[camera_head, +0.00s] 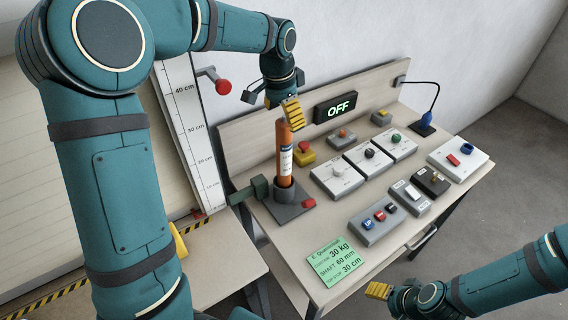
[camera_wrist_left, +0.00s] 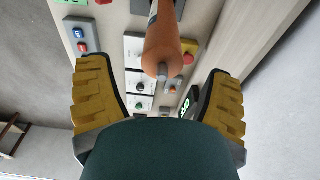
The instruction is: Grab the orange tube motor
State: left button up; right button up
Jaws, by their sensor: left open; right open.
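The orange tube motor (camera_head: 284,152) stands upright in a dark grey holder (camera_head: 285,197) on the table, with a white and blue label on its side. My left gripper (camera_head: 292,114) is open just above and behind the tube's top end in the head view. In the left wrist view the tube (camera_wrist_left: 161,42) lies between the two spread yellow fingers, its end toward the camera, with gaps on both sides. My right gripper (camera_head: 378,291) is at the lower right, away from the tube, near the table's front edge; its fingers show only partly.
Several control boxes with buttons and switches (camera_head: 372,222) cover the table right of the tube. A green card (camera_head: 338,259) lies at the front. An OFF display (camera_head: 335,107) is on the back panel. A red-knobbed lever (camera_head: 222,87) juts out beside the height scale (camera_head: 190,125).

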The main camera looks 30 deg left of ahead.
pick_arm(q)
jog(key=shift+w+f, duration=0.2)
jog(key=shift+f, duration=1.65)
jog(key=c, duration=1.3)
jog(key=shift+r, duration=0.1)
grip_shut()
jog(key=shift+r, duration=0.1)
